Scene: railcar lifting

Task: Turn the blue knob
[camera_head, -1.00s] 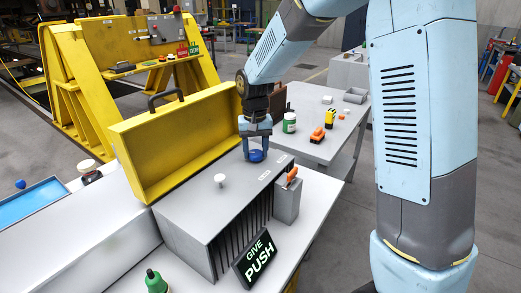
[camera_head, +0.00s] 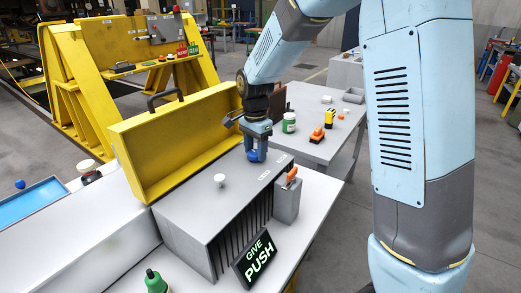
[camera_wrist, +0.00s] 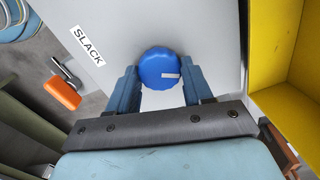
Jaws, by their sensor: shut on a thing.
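The blue knob (camera_head: 252,156) is on the top of the grey box, near its far end. In the wrist view the knob (camera_wrist: 161,68) is round with a small white mark on its right side. My gripper (camera_head: 256,155) points down over it. In the wrist view my gripper (camera_wrist: 160,82) has one blue finger on each side of the knob, shut on it. The fingers cover part of the knob in the head view.
A white knob (camera_head: 220,180) stands on the same grey box (camera_head: 185,210). A yellow open lid (camera_head: 175,140) rises beside the box. An orange-handled lever (camera_head: 290,178) is at its right. A "GIVE PUSH" sign (camera_head: 257,258) leans in front.

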